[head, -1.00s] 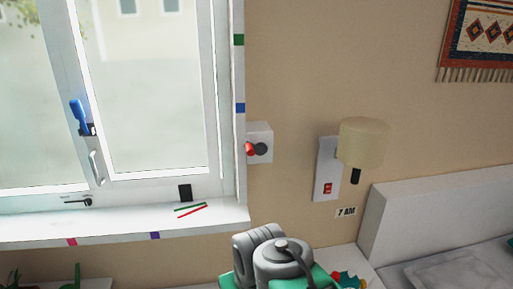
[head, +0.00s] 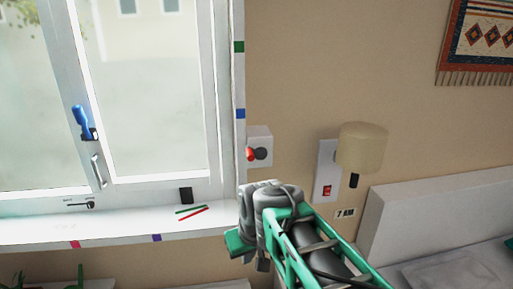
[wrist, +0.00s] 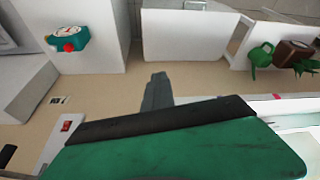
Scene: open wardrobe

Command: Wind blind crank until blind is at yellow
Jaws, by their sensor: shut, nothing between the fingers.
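The blind crank is a white wall box (head: 262,134) right of the window, with a red knob (head: 251,154) to the left of a dark round hub (head: 261,153). No blind cloth or yellow mark shows. A green mark (head: 239,47) and a blue mark (head: 239,113) are on the window's right frame. My gripper (head: 240,248) is below the crank, in front of the sill's right end, apart from the knob. Its fingertips are hard to make out there. In the wrist view my gripper (wrist: 157,92) is shut and empty; the crank is not visible.
A lamp (head: 362,147) and a plate with a red switch (head: 327,190) are right of the crank. The sill (head: 110,229) bears red and green sticks (head: 192,211). The wrist view shows a teal clock (wrist: 68,38), a green watering can (wrist: 262,55) and a potted plant (wrist: 293,54).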

